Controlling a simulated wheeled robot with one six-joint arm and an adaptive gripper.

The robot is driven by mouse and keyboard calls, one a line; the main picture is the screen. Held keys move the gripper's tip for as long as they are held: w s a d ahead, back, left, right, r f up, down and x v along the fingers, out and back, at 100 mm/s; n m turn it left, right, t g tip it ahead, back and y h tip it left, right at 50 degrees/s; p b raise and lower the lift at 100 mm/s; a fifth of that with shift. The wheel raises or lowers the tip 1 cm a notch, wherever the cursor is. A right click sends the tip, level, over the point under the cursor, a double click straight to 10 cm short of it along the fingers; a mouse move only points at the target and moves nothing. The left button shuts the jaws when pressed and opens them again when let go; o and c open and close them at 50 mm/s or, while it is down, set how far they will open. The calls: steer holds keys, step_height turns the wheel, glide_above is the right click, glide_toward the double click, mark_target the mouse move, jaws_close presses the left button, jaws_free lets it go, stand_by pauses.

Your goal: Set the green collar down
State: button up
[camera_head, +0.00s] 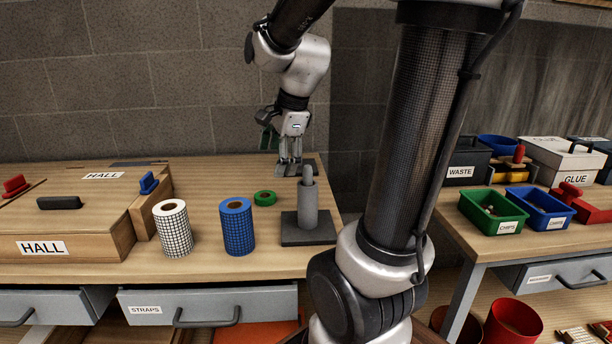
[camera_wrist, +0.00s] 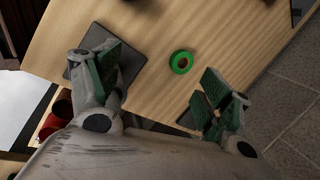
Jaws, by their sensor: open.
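The green collar (camera_head: 264,198) lies flat on the wooden bench, between the blue gridded roll and the grey post. It also shows in the wrist view (camera_wrist: 181,62), with bare wood around it. My gripper (camera_head: 289,170) is open and empty, pointing down above the far part of the bench, behind the post. In the wrist view its spread fingers (camera_wrist: 164,84) appear on either side below the collar and do not touch it. The grey stepped post (camera_head: 308,208) stands upright on a dark square base, with no collar around it.
A white gridded roll (camera_head: 174,229) and a blue gridded roll (camera_head: 237,228) stand at the bench front. The wooden HALL box (camera_head: 90,218) fills the left. A second bench at right holds a green bin (camera_head: 492,211) and a blue bin (camera_head: 540,209).

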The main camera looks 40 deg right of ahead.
steer(key=s+a+r+n, duration=0.1)
steer(key=s+a+n, duration=0.1)
steer(key=s+n, duration=1.3)
steer(key=n, duration=0.4)
steer(key=shift+s+a+n+h, duration=0.3)
steer(key=shift+s+n+h, duration=0.05)
steer(key=shift+n+h, duration=0.05)
